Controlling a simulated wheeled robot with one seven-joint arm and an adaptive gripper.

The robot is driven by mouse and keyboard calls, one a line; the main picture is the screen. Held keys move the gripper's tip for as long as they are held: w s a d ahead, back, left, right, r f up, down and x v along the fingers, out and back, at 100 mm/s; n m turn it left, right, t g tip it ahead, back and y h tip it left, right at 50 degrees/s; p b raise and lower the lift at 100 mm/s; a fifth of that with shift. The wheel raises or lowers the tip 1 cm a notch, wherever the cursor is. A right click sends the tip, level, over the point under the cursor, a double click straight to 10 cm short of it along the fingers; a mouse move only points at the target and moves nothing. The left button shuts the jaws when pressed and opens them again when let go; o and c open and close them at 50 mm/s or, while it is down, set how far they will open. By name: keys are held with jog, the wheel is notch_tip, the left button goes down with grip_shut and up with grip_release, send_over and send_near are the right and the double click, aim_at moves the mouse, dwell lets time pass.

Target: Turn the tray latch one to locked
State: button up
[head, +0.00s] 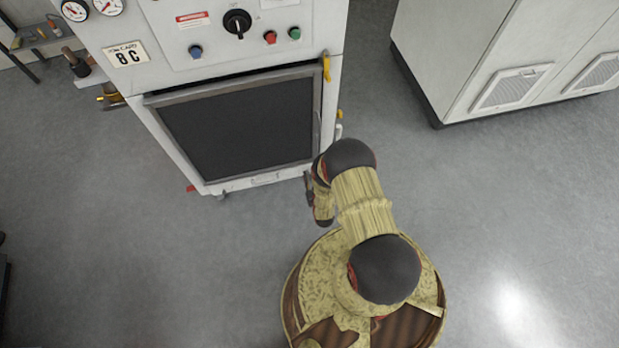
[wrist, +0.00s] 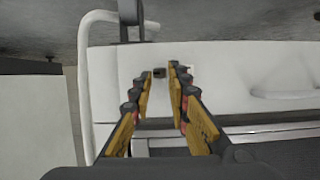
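My gripper (wrist: 160,70) points at a white panel (wrist: 215,65) in the wrist view. Its two fingers are apart by a narrow gap, with nothing seen held. A small dark piece (wrist: 158,72) shows on the panel between the fingertips; it may be the tray latch, but its turn position is too small to tell. Whether the fingertips touch it is unclear. In the head view, my gripper (head: 309,188) is mostly hidden by my arm, near the lower right corner of the washer (head: 140,85). No latch can be made out there.
The washer has a dark door (head: 240,125) and a yellow lever (head: 326,68) at its upper right. A pale bent bar (wrist: 85,85) stands left of my fingers. A white cabinet (head: 470,60) stands at the right. The floor (head: 510,200) there is clear.

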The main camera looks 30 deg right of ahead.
grip_shut()
jog(key=shift+a+n, duration=0.1)
jog(key=shift+n, duration=0.2)
jog(key=shift+w+a+n+h, duration=0.1)
jog(key=shift+a+n+h, duration=0.1)
jog(key=shift+n+h, duration=0.45)
jog(key=shift+w+a+f+n+t+h, duration=0.1)
jog(key=shift+a+f+n+t+h, duration=0.1)
jog(key=shift+n+h, duration=1.15)
jog(key=shift+s+a+f+n+t+h, duration=0.2)
jog(key=shift+n+h, duration=0.35)
jog(key=shift+n, duration=1.45)
jog(key=shift+w+a+f+n+h, duration=0.1)
jog(key=shift+w+f+n+h, duration=0.15)
jog(key=shift+n+h, duration=1.1)
jog(key=shift+n+y, duration=0.4)
jog(key=shift+n, duration=0.05)
